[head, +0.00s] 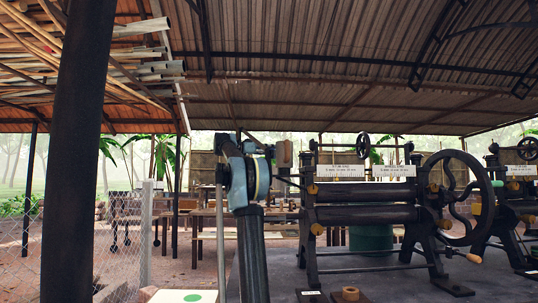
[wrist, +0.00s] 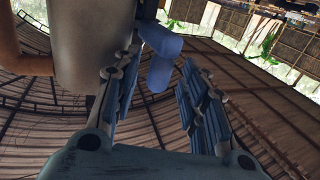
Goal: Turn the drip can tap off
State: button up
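The drip can (wrist: 95,40) is a pale grey-beige body at the top left of the wrist view. A blue tap handle (wrist: 163,62) sticks out from beside it, pointing down in the picture. My gripper (wrist: 158,72) is open, with its two padded fingers apart on either side of the handle's end. A gap shows between the handle and the right finger; contact with the left finger is not clear. In the head view, my raised arm partly hides the area, and a small brownish body (head: 284,153) shows just right of it; the tap cannot be made out there.
A roller machine (head: 365,215) with a large black handwheel (head: 468,198) stands right of my arm. A second machine (head: 515,200) is at the right edge. A dark post (head: 75,150) and wire fence (head: 110,235) are on the left. A brown curved part (wrist: 22,55) adjoins the can.

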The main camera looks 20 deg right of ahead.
grip_shut()
jog(key=shift+s+t, duration=0.1)
jog(key=shift+t, duration=0.2)
jog(key=shift+s+a+n+t, duration=0.1)
jog(key=shift+s+n+t, duration=0.15)
jog(key=shift+n+t, duration=0.3)
jog(key=shift+s+a+n+t, duration=0.1)
jog(key=shift+s+n+t, duration=0.1)
jog(key=shift+n+t, duration=0.35)
grip_release()
jog(key=shift+w+d, duration=0.1)
